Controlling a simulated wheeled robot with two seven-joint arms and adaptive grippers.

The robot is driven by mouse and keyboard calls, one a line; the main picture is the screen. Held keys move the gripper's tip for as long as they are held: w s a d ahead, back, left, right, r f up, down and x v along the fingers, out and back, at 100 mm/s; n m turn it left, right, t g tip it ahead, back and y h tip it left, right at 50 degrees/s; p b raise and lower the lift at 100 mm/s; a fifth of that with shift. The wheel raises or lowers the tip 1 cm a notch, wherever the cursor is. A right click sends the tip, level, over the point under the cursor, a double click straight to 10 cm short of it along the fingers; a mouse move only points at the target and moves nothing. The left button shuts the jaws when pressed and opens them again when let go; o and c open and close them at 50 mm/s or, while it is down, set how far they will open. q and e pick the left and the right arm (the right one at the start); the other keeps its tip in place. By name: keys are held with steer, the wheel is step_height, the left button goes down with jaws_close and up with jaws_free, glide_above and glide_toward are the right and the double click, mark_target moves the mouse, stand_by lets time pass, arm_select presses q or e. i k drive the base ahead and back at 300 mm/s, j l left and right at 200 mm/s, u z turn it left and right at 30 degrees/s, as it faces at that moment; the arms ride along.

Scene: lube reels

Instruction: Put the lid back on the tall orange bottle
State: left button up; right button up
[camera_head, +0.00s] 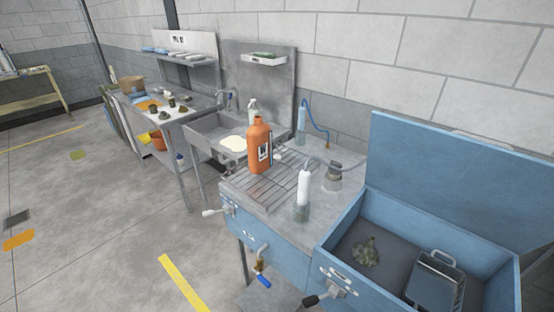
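The tall orange bottle (259,147) stands upright on the slatted drain top (262,188) of a blue bench, with a dark-and-white label on its side. Its narrow neck is at the top, and I cannot tell at this size whether the mouth is open. I cannot pick out a separate lid with certainty. A small pale item (278,155) lies just right of the bottle, too small to identify. Neither of my grippers is in view.
A white-topped clear bottle (303,194) and a dark-grey fitting (333,176) stand right of the drain top. A blue hose (320,128) rises behind. An open blue bin (395,245) is at the right. A white spray bottle (252,108) is behind the orange bottle.

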mark_target(259, 136)
steer(key=j+z, duration=0.5)
steer(key=j, duration=0.25)
steer(key=j+z, duration=0.45)
steer(key=j, duration=0.4)
steer(key=j+z, duration=0.3)
steer(key=j, duration=0.25)
steer(key=j+z, duration=0.3)
steer(key=j, duration=0.2)
steer(key=k+j+z, duration=0.15)
steer(key=j+z, duration=0.2)
steer(key=j, duration=0.15)
steer(key=j+z, duration=0.2)
steer(key=j, duration=0.25)
steer(key=k+j+z, duration=0.25)
steer(key=j, duration=0.15)
steer(key=j+z, duration=0.4)
steer(key=j, duration=0.3)
steer(key=j+z, duration=0.4)
steer(key=j, duration=0.3)
steer(key=k+j+z, duration=0.15)
steer(key=j+z, duration=0.25)
steer(key=j, duration=0.2)
